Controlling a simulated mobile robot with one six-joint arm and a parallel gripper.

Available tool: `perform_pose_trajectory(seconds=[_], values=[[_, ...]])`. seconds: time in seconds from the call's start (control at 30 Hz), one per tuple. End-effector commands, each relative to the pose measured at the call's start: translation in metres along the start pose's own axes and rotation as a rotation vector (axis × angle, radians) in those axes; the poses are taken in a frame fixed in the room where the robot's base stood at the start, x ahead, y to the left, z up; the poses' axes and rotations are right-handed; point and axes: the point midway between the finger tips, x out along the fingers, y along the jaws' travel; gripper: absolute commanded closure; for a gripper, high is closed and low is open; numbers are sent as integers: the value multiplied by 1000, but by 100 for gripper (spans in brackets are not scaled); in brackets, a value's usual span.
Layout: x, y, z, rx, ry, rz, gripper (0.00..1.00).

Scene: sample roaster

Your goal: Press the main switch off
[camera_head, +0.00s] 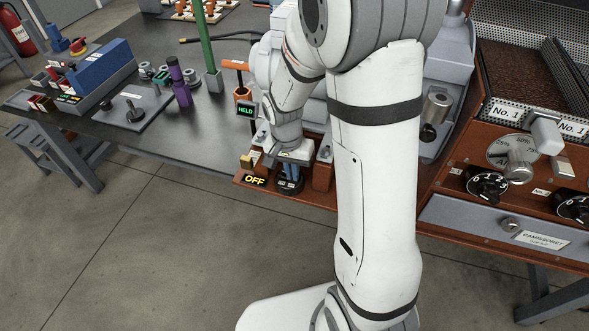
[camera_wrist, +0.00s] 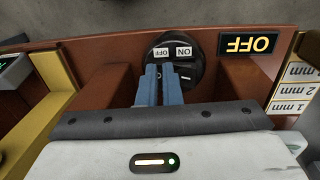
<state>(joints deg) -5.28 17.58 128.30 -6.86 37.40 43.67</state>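The main switch is a round black rocker (camera_wrist: 193,69) with small ON and OFF labels, set in the reddish-brown front panel. In the head view it (camera_head: 291,187) shows low on the panel, partly covered by my gripper. Beside it a black sign (camera_wrist: 250,43) reads OFF in lit yellow letters; it also shows in the head view (camera_head: 255,180). My gripper (camera_wrist: 160,70) has its blue fingers together with nothing between them. The fingertips are over the switch on its OFF-label side. I cannot tell for sure whether they touch it. They hide part of the rocker.
A small display (camera_head: 245,110) reads HELD. The roaster panel with black dials (camera_head: 487,185) stands to the right. A dark table (camera_head: 215,130) with a purple tool (camera_head: 180,85) and a green post (camera_head: 204,40) lies left. The floor in front is clear.

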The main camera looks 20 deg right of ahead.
Motion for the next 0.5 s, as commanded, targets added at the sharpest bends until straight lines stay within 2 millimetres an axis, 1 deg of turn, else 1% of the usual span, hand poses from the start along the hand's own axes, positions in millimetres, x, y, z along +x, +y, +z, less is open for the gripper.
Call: perform_pose_trajectory(seconds=[0.03,0.23,0.5], values=[[6,3,0,0,-5,8,100],[7,-1,2,-9,-5,12,100],[6,-14,5,-15,-6,13,100]])
